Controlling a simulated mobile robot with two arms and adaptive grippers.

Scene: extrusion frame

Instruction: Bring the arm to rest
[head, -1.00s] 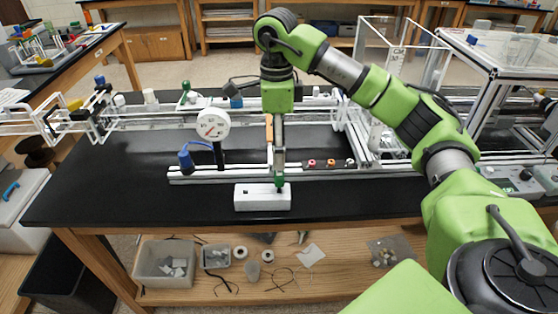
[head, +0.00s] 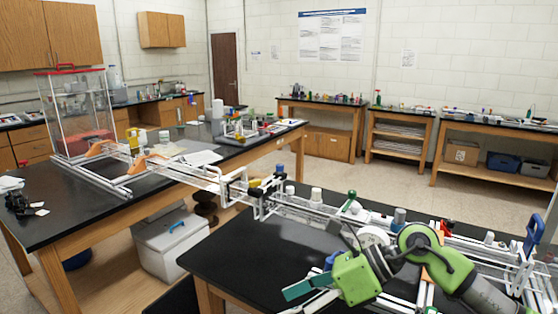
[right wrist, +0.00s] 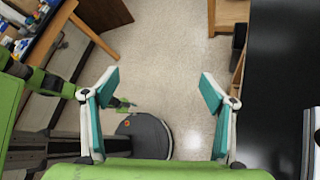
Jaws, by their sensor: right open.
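My right arm comes in from the lower right of the head view. Its green gripper (head: 302,296) points left over the black bench (head: 225,255), with teal fingertips. In the right wrist view the two fingers of this gripper (right wrist: 161,88) stand wide apart, with nothing between them and pale floor beyond. The silver extrusion frame (head: 290,205) runs along the bench behind the arm. The white dial gauge (head: 370,237) is partly hidden by the arm. My left gripper is not seen.
A second black bench (head: 75,218) at left carries a clear enclosure with red edges (head: 82,120). A white cooler box (head: 172,245) stands between the benches. Open floor (head: 345,177) lies behind them. In the right wrist view a dark bench surface (right wrist: 275,90) lies at the right.

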